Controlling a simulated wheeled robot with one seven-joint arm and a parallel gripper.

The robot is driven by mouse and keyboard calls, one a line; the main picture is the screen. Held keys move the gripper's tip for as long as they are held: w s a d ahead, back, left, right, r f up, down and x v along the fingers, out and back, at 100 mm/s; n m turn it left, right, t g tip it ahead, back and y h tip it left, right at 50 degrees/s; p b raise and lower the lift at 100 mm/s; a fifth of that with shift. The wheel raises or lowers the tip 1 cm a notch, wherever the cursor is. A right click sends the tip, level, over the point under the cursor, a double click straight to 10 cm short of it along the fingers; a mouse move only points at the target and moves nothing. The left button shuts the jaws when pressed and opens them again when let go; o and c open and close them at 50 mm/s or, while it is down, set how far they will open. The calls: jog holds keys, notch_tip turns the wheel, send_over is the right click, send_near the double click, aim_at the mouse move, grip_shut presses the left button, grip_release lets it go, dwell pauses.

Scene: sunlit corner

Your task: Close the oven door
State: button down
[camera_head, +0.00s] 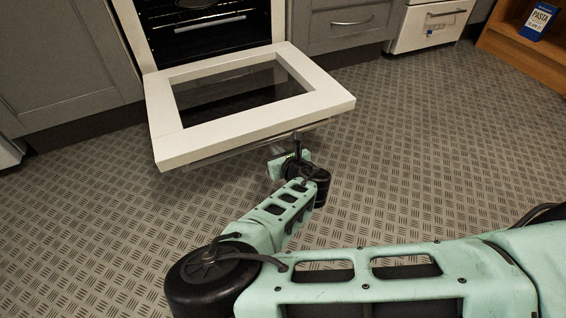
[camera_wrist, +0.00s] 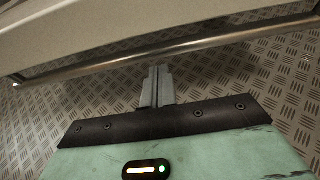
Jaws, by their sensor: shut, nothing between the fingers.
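The oven door (camera_head: 245,98) is white with a dark glass window and hangs open, lowered to about level, in front of the oven (camera_head: 205,30). Its metal bar handle runs along the underside near the front edge; the handle (camera_wrist: 170,48) crosses the upper part of the wrist view. My gripper (camera_wrist: 156,70) is shut and empty, with its fingertips just below the handle in that picture. I cannot tell whether they touch it. In the head view my gripper (camera_head: 297,145) is at the door's front edge, partly hidden by my wrist.
Grey cabinets (camera_head: 60,60) stand to the left of the oven and grey drawers (camera_head: 342,22) to its right. A white appliance (camera_head: 430,25) and a wooden shelf (camera_head: 525,45) with a blue pasta box (camera_head: 538,20) are farther right. The patterned floor (camera_head: 430,140) is clear.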

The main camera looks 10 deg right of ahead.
jog(key=shift+r+p, duration=0.8)
jog(key=shift+r, duration=1.2)
